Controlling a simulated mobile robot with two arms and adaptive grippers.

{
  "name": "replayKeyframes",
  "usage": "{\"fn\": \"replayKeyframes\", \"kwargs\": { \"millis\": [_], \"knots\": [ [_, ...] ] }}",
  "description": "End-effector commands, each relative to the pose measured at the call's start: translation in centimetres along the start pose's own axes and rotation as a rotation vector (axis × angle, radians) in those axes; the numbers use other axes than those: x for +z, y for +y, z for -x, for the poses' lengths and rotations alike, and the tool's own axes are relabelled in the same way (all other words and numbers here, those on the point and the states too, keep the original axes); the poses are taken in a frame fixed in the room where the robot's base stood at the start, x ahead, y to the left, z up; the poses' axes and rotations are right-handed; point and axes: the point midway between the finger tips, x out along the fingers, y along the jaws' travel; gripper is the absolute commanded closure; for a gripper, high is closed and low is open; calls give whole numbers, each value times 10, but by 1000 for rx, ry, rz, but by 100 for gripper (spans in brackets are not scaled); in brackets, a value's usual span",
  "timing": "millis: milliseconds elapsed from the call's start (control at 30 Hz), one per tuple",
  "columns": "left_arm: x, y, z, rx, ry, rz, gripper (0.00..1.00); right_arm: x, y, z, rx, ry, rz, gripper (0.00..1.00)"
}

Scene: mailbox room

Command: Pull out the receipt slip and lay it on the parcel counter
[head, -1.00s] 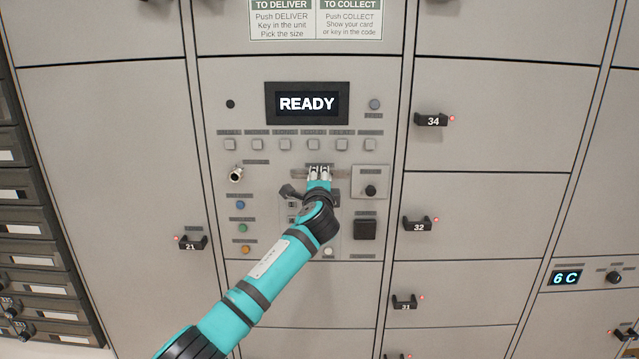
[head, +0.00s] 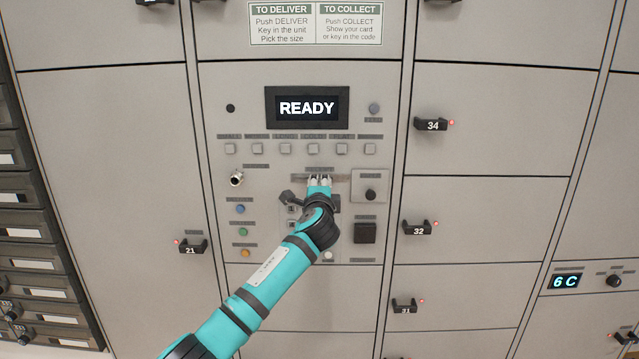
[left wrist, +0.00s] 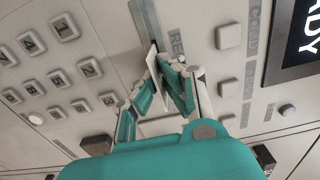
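The receipt slip (left wrist: 152,59) is a thin white strip at the receipt slot (left wrist: 146,22) in the left wrist view. My left gripper (head: 319,182) is in front of the locker's control panel, just below the slot label. In the left wrist view its two teal fingers (left wrist: 160,78) close in on both sides of the slip and appear to pinch it. In the head view the fingers and arm hide the slip. The parcel counter is not in view. My right gripper is not in view.
The panel carries a READY screen (head: 307,107), a row of buttons (head: 313,149), a keypad (left wrist: 60,75), a black knob (head: 370,194) and a projecting key lock (head: 236,179). Locker handles (head: 417,228) stick out on the right.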

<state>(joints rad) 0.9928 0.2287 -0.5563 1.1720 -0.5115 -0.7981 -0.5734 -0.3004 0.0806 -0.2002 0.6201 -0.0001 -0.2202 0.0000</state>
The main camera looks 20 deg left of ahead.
Motion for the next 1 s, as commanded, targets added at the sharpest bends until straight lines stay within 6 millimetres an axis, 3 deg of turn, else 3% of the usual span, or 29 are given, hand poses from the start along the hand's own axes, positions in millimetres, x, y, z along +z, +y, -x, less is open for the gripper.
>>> {"fn": "replayKeyframes", "kwargs": {
  "millis": [1000],
  "knots": [
    [0, -1, 62, 1, 0, 0, 100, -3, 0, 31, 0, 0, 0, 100]
  ]
}}
